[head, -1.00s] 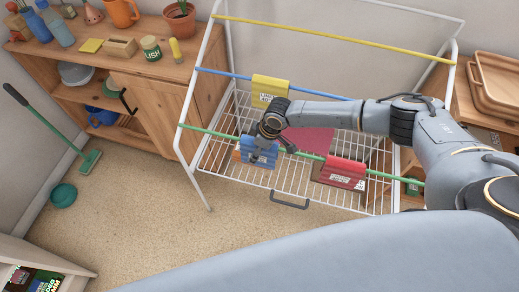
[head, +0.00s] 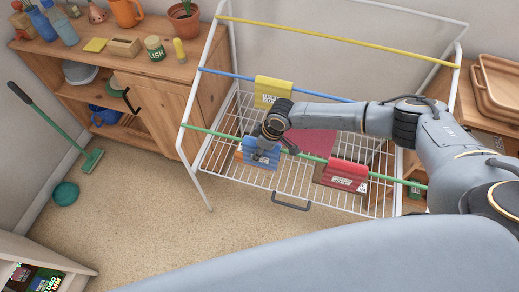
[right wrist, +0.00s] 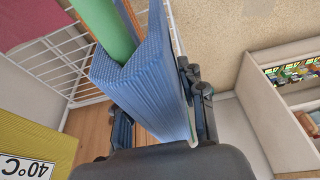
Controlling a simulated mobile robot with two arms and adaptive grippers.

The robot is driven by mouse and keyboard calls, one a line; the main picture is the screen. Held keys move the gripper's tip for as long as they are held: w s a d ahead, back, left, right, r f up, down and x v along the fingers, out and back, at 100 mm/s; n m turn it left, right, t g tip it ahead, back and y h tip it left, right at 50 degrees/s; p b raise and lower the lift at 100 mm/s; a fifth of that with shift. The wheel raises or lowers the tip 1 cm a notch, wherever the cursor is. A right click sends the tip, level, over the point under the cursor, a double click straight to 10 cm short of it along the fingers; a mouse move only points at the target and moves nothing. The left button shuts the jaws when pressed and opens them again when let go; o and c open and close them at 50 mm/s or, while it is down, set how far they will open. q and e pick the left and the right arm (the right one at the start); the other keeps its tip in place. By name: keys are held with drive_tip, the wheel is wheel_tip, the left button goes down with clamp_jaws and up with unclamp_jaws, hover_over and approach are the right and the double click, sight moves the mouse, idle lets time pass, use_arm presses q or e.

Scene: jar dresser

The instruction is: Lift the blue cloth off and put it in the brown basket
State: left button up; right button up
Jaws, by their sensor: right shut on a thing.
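The blue cloth (head: 262,157) hangs folded over the green rod (head: 215,134) at the front of the white rack. My right gripper (head: 268,150) is at the cloth from above, shut on it. In the right wrist view, the ribbed blue cloth (right wrist: 140,85) lies between the two fingers, still around the green rod (right wrist: 103,25). Brown trays (head: 497,85) stand on the wooden unit at the right; I cannot tell whether one is the brown basket. My left gripper is not in view.
A red cloth (head: 346,176) hangs on the same rod to the right. A yellow cloth (head: 273,92) hangs on the blue rod behind. A wire shelf (head: 220,160) lies below.

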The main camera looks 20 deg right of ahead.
wheel_tip(320, 180, up, 18)
drive_tip(key=shift+r+b, duration=0.25)
drive_tip(key=shift+b, duration=0.05)
idle(0.3)
